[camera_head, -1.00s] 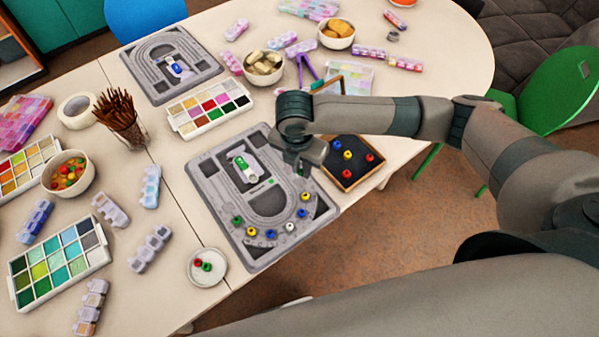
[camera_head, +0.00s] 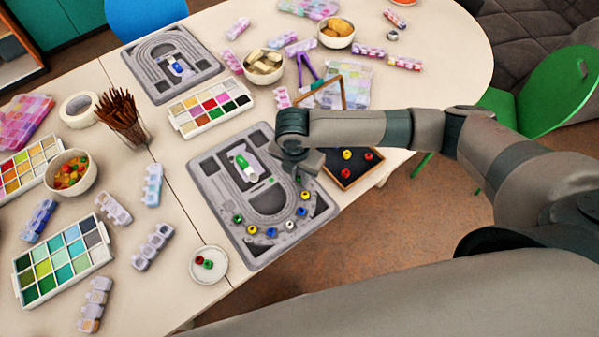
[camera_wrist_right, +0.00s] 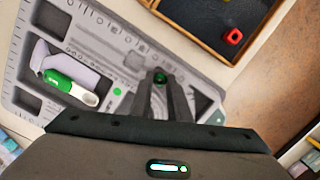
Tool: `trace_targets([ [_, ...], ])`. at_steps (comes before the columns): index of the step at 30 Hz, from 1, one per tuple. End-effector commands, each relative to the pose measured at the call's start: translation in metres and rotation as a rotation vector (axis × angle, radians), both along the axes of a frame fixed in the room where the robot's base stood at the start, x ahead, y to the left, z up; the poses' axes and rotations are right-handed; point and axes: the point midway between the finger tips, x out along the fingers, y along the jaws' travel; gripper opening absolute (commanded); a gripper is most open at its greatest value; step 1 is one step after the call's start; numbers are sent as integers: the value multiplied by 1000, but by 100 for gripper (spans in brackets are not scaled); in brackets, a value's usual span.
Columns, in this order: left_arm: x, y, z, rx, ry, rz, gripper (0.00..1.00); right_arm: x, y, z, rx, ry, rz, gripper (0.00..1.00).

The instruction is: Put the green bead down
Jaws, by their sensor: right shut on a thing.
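My right gripper (camera_head: 299,179) is over the right side of the near grey bead board (camera_head: 206,184). In the right wrist view its fingers (camera_wrist_right: 160,90) are shut on a dark green bead (camera_wrist_right: 160,77) at their tips, with the board behind it. I cannot tell whether the bead touches the board. In the head view the gripper and arm hide this bead. Another green bead (camera_head: 238,219) lies on the board's lower curve, with yellow, blue and white beads along it. My left gripper is not in view.
A dark wooden-rimmed tray (camera_head: 356,181) with red and yellow beads stands right of the board, partly behind my arm. A white dish (camera_head: 219,273) with red and green beads stands at lower left. A green-and-white tool (camera_head: 246,166) lies in the board. Beyond the board's right is the table edge.

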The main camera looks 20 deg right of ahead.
Motion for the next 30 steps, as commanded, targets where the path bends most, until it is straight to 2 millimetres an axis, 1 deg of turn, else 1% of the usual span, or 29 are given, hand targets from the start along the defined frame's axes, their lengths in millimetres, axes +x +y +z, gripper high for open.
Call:
trace_targets([
  [5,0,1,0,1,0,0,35,0,0,-1,0,0,0,0],
  [22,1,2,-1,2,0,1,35,-2,-1,-15,-2,3,-1,0],
  [23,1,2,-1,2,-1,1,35,-2,-1,-16,-2,5,-1,19],
  [24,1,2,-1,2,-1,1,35,-3,-1,-17,-3,6,-1,28],
  [25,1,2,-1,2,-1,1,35,-3,-1,-17,-3,6,-1,35],
  [30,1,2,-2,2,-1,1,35,-4,-2,-18,-6,11,-1,35],
])
